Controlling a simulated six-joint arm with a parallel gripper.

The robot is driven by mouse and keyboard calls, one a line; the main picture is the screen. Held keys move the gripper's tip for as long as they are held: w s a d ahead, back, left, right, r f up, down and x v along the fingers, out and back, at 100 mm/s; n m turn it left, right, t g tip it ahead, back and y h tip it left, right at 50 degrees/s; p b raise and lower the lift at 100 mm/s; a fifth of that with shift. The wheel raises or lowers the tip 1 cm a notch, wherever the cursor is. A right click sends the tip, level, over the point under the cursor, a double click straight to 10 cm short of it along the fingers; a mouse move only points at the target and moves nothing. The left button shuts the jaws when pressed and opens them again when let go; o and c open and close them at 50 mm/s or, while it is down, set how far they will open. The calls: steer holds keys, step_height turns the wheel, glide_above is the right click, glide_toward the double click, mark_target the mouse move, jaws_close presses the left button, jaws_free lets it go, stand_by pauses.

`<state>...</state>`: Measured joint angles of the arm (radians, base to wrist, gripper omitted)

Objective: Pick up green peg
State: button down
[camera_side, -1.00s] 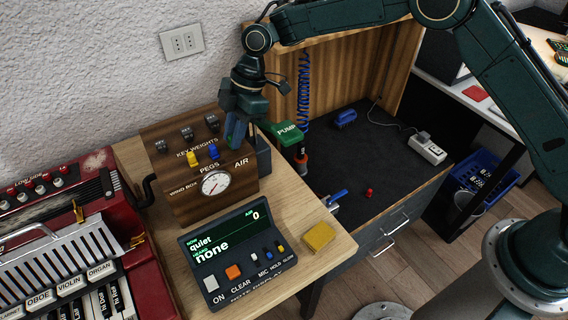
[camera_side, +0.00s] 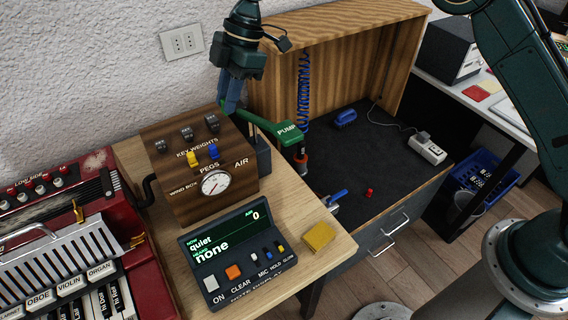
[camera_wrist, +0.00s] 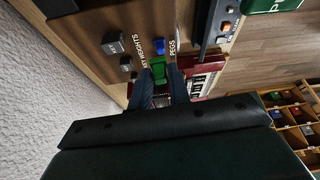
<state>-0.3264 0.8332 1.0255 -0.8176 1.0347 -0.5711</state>
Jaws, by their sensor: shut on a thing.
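The green peg (camera_wrist: 158,72) shows in the wrist view, held between the two blue fingers of my gripper (camera_wrist: 160,76). I cannot make out the green peg there. A yellow peg (camera_side: 192,158) and a blue peg (camera_side: 213,152) stand in the pegs row on the box's sloping face (camera_side: 228,163).
Dark key weights (camera_side: 187,133) sit above the pegs. The green pump handle (camera_side: 287,131) reaches out just right of the box. A note display (camera_side: 236,245) and a yellow block (camera_side: 319,236) lie in front. The red keyboard instrument (camera_side: 130,240) is at left.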

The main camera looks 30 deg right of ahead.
steer(key=shift+r, duration=0.25)
